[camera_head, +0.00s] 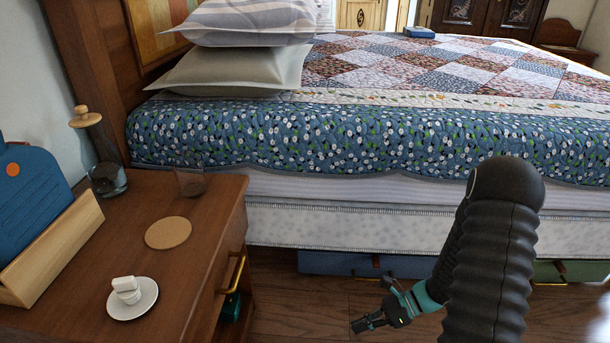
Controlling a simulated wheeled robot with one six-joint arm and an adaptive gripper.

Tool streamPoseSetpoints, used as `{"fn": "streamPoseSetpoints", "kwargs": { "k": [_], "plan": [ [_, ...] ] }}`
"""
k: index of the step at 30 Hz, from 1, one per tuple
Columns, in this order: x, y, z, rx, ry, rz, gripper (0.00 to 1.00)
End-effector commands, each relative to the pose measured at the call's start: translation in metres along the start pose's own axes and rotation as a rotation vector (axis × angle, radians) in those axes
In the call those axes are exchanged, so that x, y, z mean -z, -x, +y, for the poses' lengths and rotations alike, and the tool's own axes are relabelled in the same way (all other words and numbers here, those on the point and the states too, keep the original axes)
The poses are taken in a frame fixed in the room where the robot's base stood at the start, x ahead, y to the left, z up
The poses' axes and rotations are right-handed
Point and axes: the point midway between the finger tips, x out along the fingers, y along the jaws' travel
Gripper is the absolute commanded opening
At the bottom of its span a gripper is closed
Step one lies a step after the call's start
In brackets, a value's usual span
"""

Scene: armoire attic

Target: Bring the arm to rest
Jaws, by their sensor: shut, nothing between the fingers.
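My arm comes into view at the lower right as a black ribbed sleeve. My gripper (367,322) is at its far end, low over the wooden floor and in front of the bed. It is to the right of the nightstand, apart from it. Its fingers are shut and hold nothing. The sleeve hides part of the bed's side and some of the floor.
The nightstand (90,240) carries a stoppered carafe (107,178), a glass (191,181), a cork disc (168,232) and a saucer (148,306) with a white object. The bed (340,215) crosses the view; a blue drawer (340,263) is beneath. Floor shows between nightstand and gripper.

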Motion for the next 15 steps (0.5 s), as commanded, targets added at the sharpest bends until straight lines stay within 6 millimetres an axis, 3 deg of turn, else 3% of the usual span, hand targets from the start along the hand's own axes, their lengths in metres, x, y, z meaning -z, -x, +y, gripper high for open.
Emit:
{"fn": "streamPoseSetpoints", "kwargs": {
  "k": [3,15],
  "plan": [
    [-0.024,0.019,0.022,-0.060,0.205,0.125,0.00],
    [-0.084,0.078,0.083,-0.262,0.790,0.498,0.00]
  ]
}}
